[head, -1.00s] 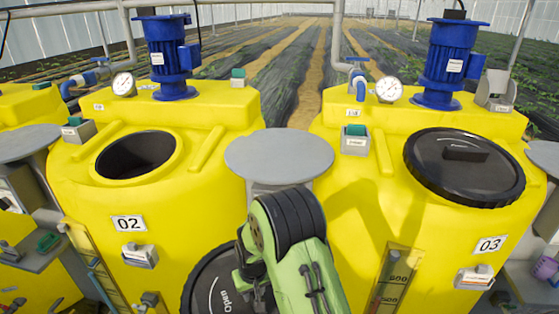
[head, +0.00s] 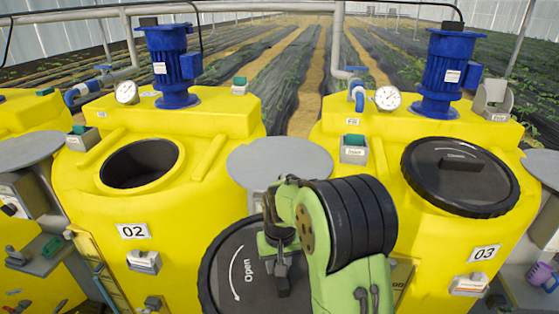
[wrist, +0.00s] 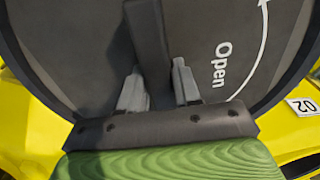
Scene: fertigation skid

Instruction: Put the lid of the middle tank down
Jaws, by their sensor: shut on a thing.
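The black round lid (head: 232,262), marked "Open" with a curved arrow, hangs in front of the tanks, tilted with its top face toward me. My gripper (head: 278,280) is shut on the lid's bar handle; in the wrist view my gripper (wrist: 159,82) has a finger on either side of the handle (wrist: 149,35), and the lid (wrist: 70,50) fills most of the picture. The middle tank (head: 80,190), yellow and labelled 02, has its round opening (head: 138,163) uncovered. A grey round stand top (head: 265,160) sits between tanks 02 and 03, bare where visible, just behind my arm.
Tank 03 (head: 415,225) at right has its black lid (head: 460,178) on. Blue motors (head: 172,65), gauges (head: 127,92) and small switch boxes (head: 354,150) stand on the tanks. Another grey round top (head: 28,150) is at left. A purple mug (head: 541,272) is at lower right.

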